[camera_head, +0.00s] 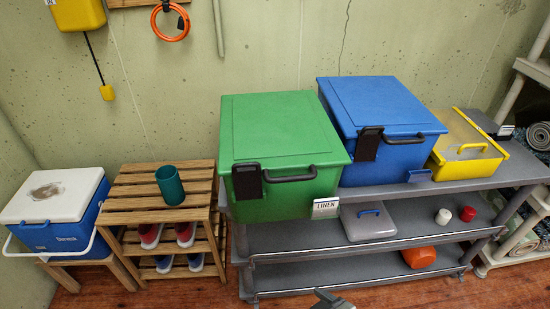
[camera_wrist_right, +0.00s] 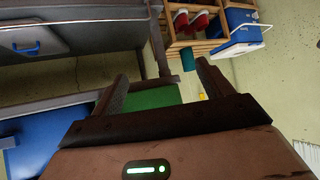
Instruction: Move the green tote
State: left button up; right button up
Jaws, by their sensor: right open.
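The green tote (camera_head: 285,135) has a closed lid, a dark front handle, a black latch and a white label reading LINEN. It stands on the left end of the grey cart's top shelf (camera_head: 440,187), left of a blue tote (camera_head: 385,110). In the right wrist view, which is upside down, my right gripper (camera_wrist_right: 163,75) is open with nothing held. Part of the green tote (camera_wrist_right: 152,98) shows behind and between its fingers; they appear apart from it. At the head view's bottom edge a small grey part of my arm shows; which arm is unclear. My left gripper is not identifiable.
A yellow bin (camera_head: 468,145) stands right of the blue tote. A grey lidded box (camera_head: 367,222) sits on the cart's middle shelf. A wooden rack (camera_head: 160,200) with a teal cup (camera_head: 170,185) stands close on the left, beside a blue-and-white cooler (camera_head: 55,210).

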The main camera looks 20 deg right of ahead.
aim_at(294, 201)
jog(key=z, duration=1.6)
jog(key=k, duration=0.7)
jog(key=u, duration=1.05)
jog(key=i, duration=0.5)
jog(key=u, duration=0.05)
